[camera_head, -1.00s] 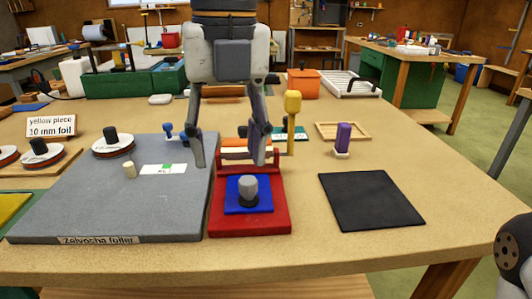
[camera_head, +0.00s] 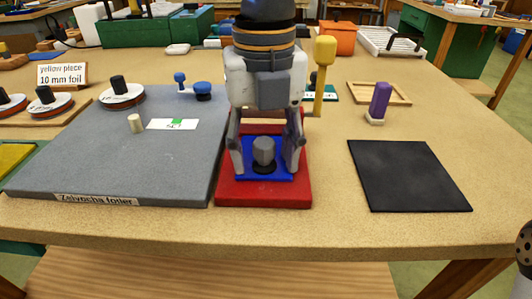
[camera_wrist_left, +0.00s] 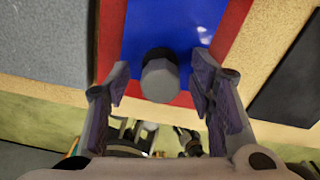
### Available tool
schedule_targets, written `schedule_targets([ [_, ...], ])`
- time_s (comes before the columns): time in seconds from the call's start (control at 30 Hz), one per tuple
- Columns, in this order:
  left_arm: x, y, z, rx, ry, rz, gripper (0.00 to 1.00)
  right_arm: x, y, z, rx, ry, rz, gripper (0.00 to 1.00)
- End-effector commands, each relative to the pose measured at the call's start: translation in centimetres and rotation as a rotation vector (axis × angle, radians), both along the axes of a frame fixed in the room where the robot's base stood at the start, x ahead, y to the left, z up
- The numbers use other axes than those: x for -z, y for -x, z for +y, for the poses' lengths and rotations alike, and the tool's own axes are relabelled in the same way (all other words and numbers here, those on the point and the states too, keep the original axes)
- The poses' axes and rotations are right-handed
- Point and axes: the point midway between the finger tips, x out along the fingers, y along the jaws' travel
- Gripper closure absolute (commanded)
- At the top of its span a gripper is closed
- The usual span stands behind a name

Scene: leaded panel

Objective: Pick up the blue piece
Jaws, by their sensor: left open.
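The blue piece (camera_head: 252,177) is a flat square plate with a grey knob (camera_head: 263,151) on a dark round base. It lies on a red tray (camera_head: 230,195) in front of me. My left gripper (camera_head: 267,170) points down over it, open, with one finger on each side of the knob. In the left wrist view, the blue piece (camera_wrist_left: 175,22) shows at the top and the knob (camera_wrist_left: 160,78) stands between the fingers, with gaps on both sides.
A grey board (camera_head: 120,170) lies left of the tray, with a small peg (camera_head: 136,124) and a white card (camera_head: 172,125). A black mat (camera_head: 405,175) lies at right. A yellow post (camera_head: 323,75) stands close behind the gripper, and a purple-handled block (camera_head: 379,102) farther right.

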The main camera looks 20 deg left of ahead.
Motion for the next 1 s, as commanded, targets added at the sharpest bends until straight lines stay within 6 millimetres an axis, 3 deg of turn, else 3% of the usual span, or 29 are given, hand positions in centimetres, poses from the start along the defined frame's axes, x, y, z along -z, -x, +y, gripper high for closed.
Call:
schedule_targets([
  [0.13, -0.2, 0.0, 0.0, 0.0, 0.001, -0.003, 0.53, -0.1, -0.1, 0.0, 0.0, 0.0, -0.003, 0.52],
  [0.33, -0.2, 0.0, 0.0, 0.0, 0.0, -0.002, 0.98, -0.1, -0.1, 0.0, 0.0, 0.0, -0.003, 0.52],
  [0.67, -0.3, 0.0, 0.0, -0.001, 0.0, -0.004, 1.0, -0.1, -0.1, 0.0, 0.0, 0.0, -0.004, 0.52],
  [0.77, -1.1, -0.1, 0.0, -0.002, 0.001, -0.006, 1.0, -0.3, -0.3, 0.0, 0.0, 0.0, -0.01, 0.52],
  [0.97, -4.4, -0.1, -0.1, -0.002, 0.001, -0.012, 1.0, -1.0, -1.0, 0.0, 0.0, -0.001, -0.034, 0.52],
  [1.0, -3.9, -0.3, -0.9, 0.001, -0.004, -0.006, 1.0, -0.8, -0.8, 0.0, 0.0, 0.0, -0.027, 0.52],
])
